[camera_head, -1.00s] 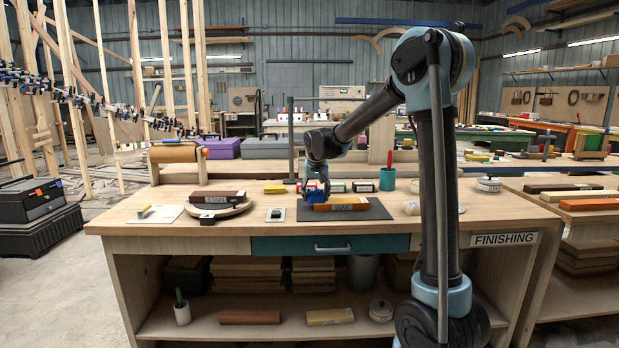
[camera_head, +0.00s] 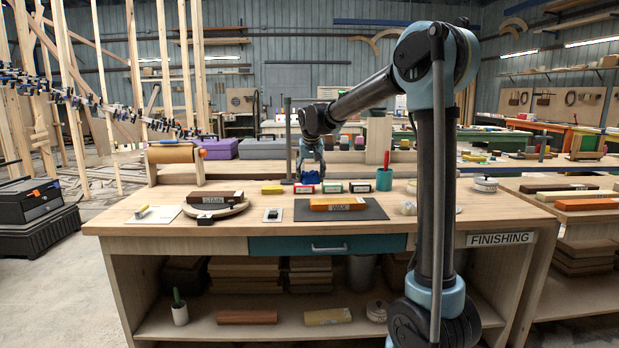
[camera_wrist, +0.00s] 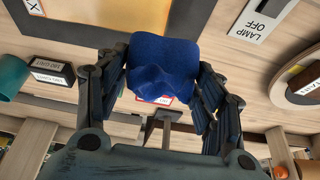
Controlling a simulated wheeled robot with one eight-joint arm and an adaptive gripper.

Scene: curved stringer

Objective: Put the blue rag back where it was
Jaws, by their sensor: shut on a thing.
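The blue rag (camera_head: 310,178) is a crumpled deep-blue cloth; in the wrist view (camera_wrist: 162,65) it bulges between the fingers. My gripper (camera_head: 311,172) is shut on it and points down over the back part of the bench, behind the dark mat (camera_head: 372,211). It also shows in the wrist view (camera_wrist: 160,88), one finger on each side of the rag. The orange-brown WAX block (camera_head: 337,204) lies on the mat, in front of the gripper and apart from it. I cannot tell whether the rag touches the bench top.
Small labelled boxes stand in a row at the back, one with a red label (camera_head: 306,188) close by the rag. A teal cup (camera_head: 384,180) stands right of them, a yellow block (camera_head: 272,189) left. The STAIN block (camera_head: 215,197) lies on a round disc.

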